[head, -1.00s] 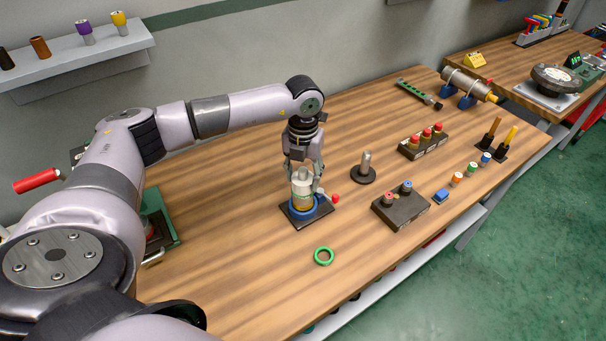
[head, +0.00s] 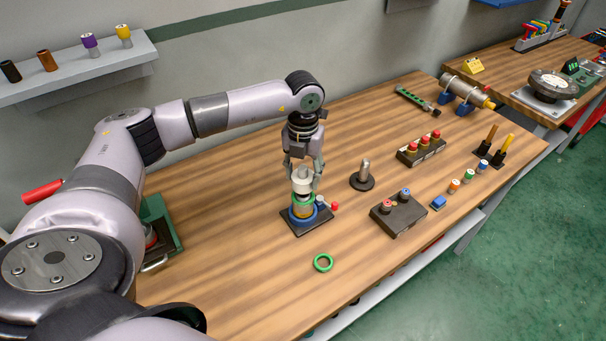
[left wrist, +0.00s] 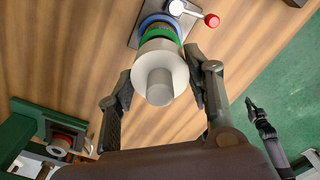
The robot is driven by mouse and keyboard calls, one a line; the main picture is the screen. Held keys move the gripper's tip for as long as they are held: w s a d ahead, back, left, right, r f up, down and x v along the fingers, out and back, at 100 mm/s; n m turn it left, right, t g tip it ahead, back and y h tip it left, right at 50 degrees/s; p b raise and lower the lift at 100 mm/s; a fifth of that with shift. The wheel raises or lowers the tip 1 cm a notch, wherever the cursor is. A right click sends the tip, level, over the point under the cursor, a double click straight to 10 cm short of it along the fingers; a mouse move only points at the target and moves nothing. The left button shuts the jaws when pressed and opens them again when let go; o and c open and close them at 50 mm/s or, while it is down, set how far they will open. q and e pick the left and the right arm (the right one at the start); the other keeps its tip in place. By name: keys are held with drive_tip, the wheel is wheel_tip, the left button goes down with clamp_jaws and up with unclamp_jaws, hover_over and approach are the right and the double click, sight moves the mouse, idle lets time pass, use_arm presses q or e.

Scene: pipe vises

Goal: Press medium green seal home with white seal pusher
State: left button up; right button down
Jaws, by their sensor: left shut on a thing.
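My left gripper (head: 302,184) points down, shut on the white seal pusher (head: 301,174). In the left wrist view the pusher (left wrist: 160,76) stands between the two fingers. Right below it a green seal (head: 302,198) shows around a tan upright part, above a blue ring (head: 295,219) on a dark base plate (head: 293,229). The pusher partly hides the green seal (left wrist: 157,33); I cannot tell if they touch. Another green ring (head: 323,263) lies on the table in front. My right gripper (left wrist: 252,106) appears small in the left wrist view; its opening is unclear.
A red-knobbed lever (head: 334,206) sticks out right of the base plate. A dark stand with a grey post (head: 364,174) and a block with knobs (head: 399,216) stand to the right. The wooden table (head: 230,260) is clear at front left.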

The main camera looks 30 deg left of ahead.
sight(303, 167)
use_arm(q)
drive_tip(key=shift+r+p, duration=0.8)
drive_tip(key=shift+r, duration=0.85)
